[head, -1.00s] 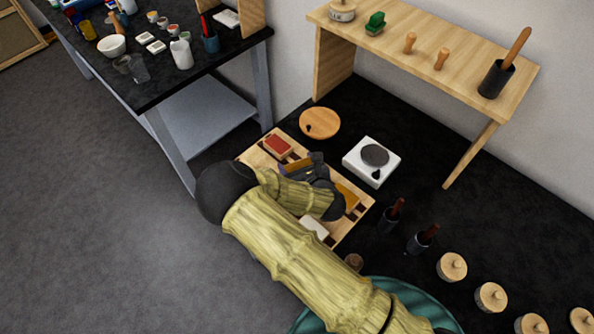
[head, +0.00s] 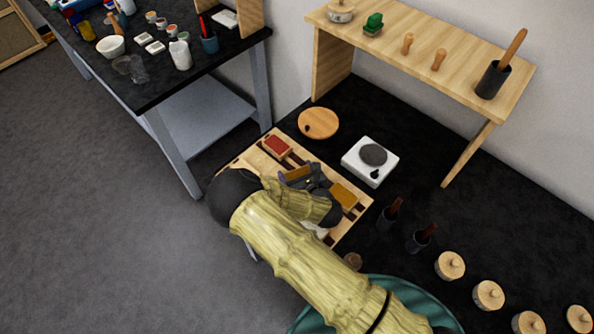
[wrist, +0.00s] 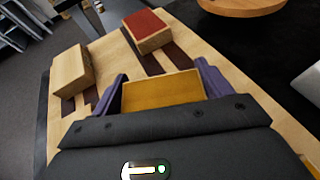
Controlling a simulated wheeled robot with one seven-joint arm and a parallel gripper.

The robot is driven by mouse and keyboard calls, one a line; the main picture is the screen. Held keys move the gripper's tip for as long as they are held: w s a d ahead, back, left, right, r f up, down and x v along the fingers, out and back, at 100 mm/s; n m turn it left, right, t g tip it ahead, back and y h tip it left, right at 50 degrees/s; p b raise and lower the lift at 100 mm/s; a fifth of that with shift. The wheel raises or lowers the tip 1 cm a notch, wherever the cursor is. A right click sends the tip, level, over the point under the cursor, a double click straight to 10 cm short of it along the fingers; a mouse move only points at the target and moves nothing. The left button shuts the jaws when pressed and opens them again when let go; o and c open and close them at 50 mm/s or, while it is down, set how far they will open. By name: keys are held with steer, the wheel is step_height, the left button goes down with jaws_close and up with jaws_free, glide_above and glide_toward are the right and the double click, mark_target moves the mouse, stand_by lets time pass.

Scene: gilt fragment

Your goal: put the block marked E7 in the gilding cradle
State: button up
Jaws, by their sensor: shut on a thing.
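My gripper (wrist: 162,84) is shut on a gold-topped wooden block (wrist: 165,95); its two purple-grey fingers stand on either side of it. In the head view my gripper (head: 303,178) is over the middle of a pale wooden board (head: 240,160) with dark strips. A red-topped block (wrist: 150,27) sits on the board ahead of the held block, and a plain wooden block (wrist: 72,72) sits to the left. Another gold-topped block (head: 343,195) lies at the board's right. No E7 mark is readable, and I cannot tell which part is the gilding cradle.
A round wooden disc (head: 318,123) and a white hotplate (head: 370,161) stand behind the board. Dark cups with brushes (head: 421,240) and several lidded wooden pots (head: 450,265) are to the right. A wooden shelf (head: 420,55) stands behind. My arm hides part of the board's front.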

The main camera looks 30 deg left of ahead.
steer(key=o, duration=1)
steer(key=shift+f, duration=0.1)
steer(key=shift+s, duration=0.1)
steer(key=b+v, duration=0.2)
steer(key=v, duration=0.9)
steer(key=shift+s+d+r, duration=0.25)
steer(key=shift+d+r, duration=0.1)
steer(key=shift+r, duration=0.1)
steer(key=shift+c, duration=0.2)
